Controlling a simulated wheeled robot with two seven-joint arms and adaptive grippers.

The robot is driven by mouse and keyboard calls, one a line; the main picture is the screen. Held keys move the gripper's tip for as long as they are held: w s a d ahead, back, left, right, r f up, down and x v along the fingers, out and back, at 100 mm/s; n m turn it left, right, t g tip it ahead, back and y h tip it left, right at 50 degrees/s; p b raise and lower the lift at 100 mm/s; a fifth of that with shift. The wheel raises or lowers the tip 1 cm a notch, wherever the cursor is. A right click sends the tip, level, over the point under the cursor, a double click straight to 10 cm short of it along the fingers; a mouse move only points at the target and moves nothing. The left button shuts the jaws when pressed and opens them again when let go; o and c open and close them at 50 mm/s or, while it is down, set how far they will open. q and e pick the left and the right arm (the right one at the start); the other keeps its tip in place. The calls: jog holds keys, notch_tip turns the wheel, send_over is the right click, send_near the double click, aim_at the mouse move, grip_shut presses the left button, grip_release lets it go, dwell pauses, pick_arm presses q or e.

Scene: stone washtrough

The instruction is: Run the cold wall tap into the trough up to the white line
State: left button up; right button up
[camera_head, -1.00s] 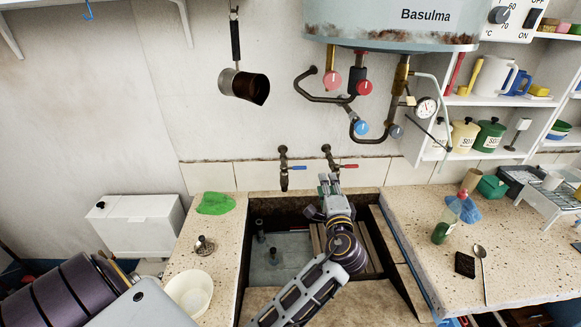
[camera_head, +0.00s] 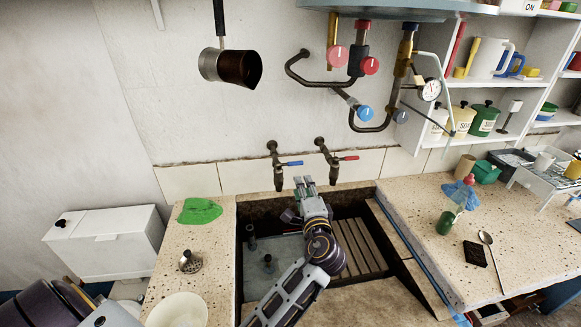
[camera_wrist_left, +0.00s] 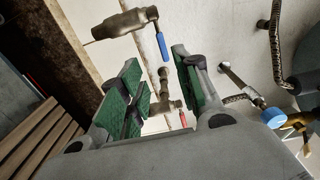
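The cold wall tap (camera_head: 279,178) has a blue lever (camera_head: 291,163) pointing right. I see no water coming from its spout. The stone trough (camera_head: 243,225) below has a grey floor with short upright pipes; I cannot make out a white line inside it. My left gripper (camera_head: 304,183) is in front of the wall, a little below and right of the blue lever. In the wrist view its green-padded fingers (camera_wrist_left: 160,88) are apart with nothing gripped; the blue lever (camera_wrist_left: 162,46) shows beyond them. My right gripper is out of view.
A tap with a red lever (camera_head: 346,158) is close on the right. A slatted wooden board (camera_head: 360,245) lies in the trough's right side. A green cloth (camera_head: 200,210), drain strainer (camera_head: 190,262) and white bowl (camera_head: 178,312) lie on the left counter. Pipes hang above.

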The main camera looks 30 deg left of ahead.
aim_at(296, 165)
pick_arm(q)
jog(key=x, duration=0.4)
jog(key=p+x, duration=0.1)
jog(key=x, duration=0.3)
jog(key=p+x, duration=0.1)
jog(key=x, duration=0.3)
jog(key=shift+w+a+r, duration=0.1)
jog(key=shift+w+r, duration=0.15)
jog(key=shift+w, duration=0.05)
jog(key=shift+w+a, duration=0.15)
jog(key=shift+w, duration=0.05)
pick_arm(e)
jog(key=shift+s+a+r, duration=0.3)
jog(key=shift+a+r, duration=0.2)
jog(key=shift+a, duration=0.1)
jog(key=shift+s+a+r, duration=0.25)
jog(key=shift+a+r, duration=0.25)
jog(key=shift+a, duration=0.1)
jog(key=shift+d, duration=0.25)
pick_arm(q)
grip_shut()
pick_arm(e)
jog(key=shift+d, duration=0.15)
